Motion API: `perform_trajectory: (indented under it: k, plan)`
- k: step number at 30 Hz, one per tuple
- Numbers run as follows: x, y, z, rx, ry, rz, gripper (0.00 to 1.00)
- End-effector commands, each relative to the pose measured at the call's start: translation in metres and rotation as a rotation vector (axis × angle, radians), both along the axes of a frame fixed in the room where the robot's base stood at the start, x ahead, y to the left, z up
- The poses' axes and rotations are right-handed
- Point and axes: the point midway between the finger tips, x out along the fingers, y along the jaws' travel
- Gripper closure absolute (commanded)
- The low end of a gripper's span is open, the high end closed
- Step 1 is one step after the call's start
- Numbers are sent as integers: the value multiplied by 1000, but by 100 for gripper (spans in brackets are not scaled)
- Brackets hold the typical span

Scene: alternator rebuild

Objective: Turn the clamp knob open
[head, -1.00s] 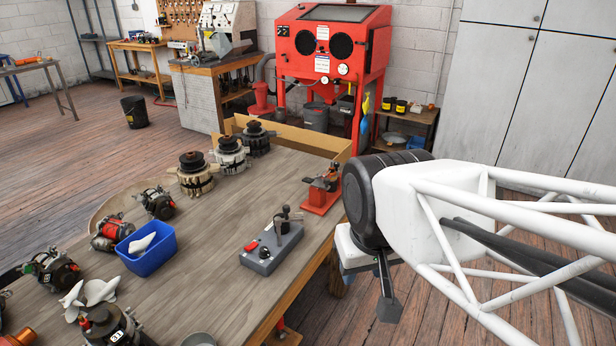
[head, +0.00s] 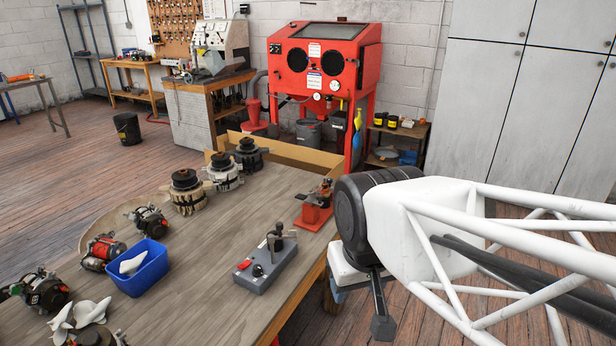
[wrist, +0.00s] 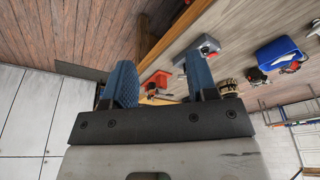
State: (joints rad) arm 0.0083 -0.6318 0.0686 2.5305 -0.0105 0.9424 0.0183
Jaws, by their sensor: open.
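A grey box fixture (head: 266,271) with a red button, a black knob and an upright clamp-like part (head: 277,240) stands near the right edge of the workbench. A red fixture (head: 315,210) with a dark top part stands behind it. I cannot tell which one carries the clamp knob. My gripper (wrist: 160,85) is open and empty, its two blue fingers apart in the wrist view. In the head view it hangs off the bench's right side, apart from both fixtures. The grey box also shows in the wrist view (wrist: 206,44), as does the red fixture (wrist: 157,80).
The workbench (head: 215,270) holds a blue bin (head: 140,272) with white cloth, and several alternators (head: 187,192) along its left and far sides. A red blasting cabinet (head: 325,65) stands beyond. The bench surface around the grey box is clear.

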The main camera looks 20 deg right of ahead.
Motion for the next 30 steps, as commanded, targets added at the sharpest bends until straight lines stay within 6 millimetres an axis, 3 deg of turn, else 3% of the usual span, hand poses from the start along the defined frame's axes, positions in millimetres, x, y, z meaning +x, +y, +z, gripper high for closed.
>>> perform_trajectory:
  k: [5,11,30]
  plan:
    - [11,-1,6,3,4,-15,47]
    - [41,-4,19,10,15,-55,47]
    - [191,-27,59,44,59,-252,47]
